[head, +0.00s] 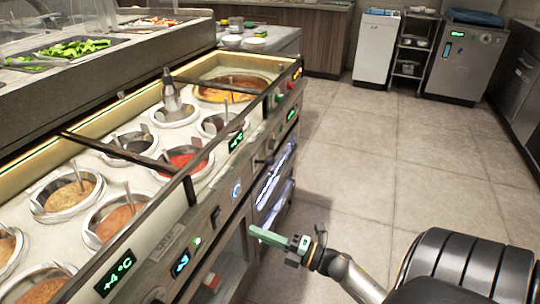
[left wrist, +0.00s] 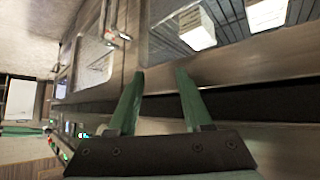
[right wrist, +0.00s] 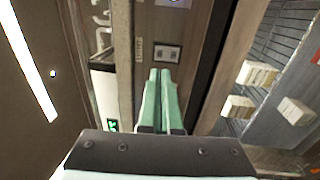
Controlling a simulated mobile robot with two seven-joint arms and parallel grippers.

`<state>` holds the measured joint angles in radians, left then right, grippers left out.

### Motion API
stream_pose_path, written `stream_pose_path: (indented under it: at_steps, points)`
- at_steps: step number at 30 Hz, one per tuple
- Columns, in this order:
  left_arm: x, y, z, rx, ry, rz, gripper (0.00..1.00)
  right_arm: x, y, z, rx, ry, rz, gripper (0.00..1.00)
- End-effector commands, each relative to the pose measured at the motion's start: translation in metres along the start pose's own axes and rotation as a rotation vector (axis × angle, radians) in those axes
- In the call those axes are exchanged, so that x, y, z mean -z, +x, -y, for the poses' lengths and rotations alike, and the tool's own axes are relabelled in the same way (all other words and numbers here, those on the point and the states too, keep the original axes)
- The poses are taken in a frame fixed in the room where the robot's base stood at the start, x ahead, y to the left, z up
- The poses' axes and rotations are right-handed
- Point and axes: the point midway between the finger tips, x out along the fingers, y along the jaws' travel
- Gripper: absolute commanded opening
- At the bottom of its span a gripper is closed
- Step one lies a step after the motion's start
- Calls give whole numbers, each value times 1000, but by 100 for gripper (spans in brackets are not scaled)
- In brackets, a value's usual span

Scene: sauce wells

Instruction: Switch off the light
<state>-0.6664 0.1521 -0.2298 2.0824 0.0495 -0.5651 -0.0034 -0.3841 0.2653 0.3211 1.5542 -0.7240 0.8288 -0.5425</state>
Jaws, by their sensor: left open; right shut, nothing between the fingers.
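No part is plainly marked as the light switch. In the right wrist view a small framed plate (right wrist: 167,53) sits on the counter's front panel just beyond the tips of my right gripper (right wrist: 160,76). Its fingers are together and empty; I cannot tell if they touch the panel. A bright white light strip (right wrist: 28,60) is lit in the right wrist view. My left gripper (left wrist: 155,92) is open and empty beside a metal front; the head view does not show it.
The counter holds several sauce wells (head: 70,195) with ladles. A metal cabinet (head: 466,60) stands at the back right. The tiled floor (head: 365,150) to the right is clear.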

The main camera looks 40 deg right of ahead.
Motion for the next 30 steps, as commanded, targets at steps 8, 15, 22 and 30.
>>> stream_pose_path:
  at_steps: [8, 15, 22, 30]
  points:
    - [-3, 1, 0, 1, -1, 2, 50, 0, 58, 0, -3, 2, 0, 0]
    - [-4, 1, 0, 1, -1, 3, 50, 0, 82, 0, 0, 2, 1, 0]
    - [-3, 1, 0, 0, -1, 3, 50, 0, 85, 1, 2, 2, 1, 0]
    - [1, -3, -1, -1, -4, 2, 50, 0, 86, -2, 11, 2, 0, 0]
